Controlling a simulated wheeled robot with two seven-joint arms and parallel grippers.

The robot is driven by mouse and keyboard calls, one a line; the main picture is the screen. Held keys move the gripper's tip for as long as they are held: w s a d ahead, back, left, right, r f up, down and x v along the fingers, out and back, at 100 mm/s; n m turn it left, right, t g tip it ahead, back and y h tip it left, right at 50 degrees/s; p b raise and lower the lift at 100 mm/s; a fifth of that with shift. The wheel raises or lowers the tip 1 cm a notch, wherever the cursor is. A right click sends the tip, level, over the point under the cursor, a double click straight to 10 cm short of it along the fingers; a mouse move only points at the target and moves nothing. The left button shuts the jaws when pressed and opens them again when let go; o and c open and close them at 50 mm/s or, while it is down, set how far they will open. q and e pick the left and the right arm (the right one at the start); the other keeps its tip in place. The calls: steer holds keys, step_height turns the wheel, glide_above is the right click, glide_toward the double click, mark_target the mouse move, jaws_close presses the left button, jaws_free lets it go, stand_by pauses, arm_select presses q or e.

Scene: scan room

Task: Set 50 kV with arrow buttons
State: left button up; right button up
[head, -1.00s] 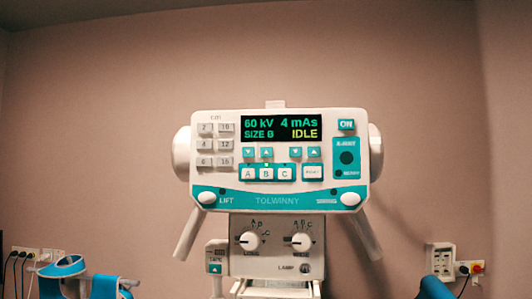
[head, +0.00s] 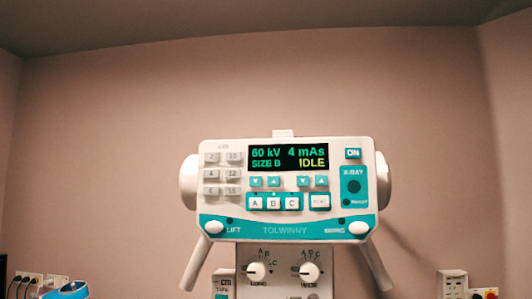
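The X-ray control panel (head: 285,190) faces me in the middle of the head view. Its dark display (head: 288,157) reads 60 kV, 4 mAs, SIZE B and IDLE. Below the kV reading are a small teal down-arrow button (head: 256,182) and an up-arrow button (head: 274,182). A second down-arrow button (head: 303,182) and up-arrow button (head: 321,182) sit under the mAs reading. Nothing covers the buttons. Neither of my grippers is in view; only a blue and white part, apparently of my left arm, shows at the bottom left edge.
The panel also has A, B, C keys (head: 274,203), an ON button (head: 353,154) and an X-RAY button area (head: 353,187). Two knobs (head: 283,271) sit below it. Wall sockets (head: 453,284) are at the lower right. The space around the panel looks clear.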

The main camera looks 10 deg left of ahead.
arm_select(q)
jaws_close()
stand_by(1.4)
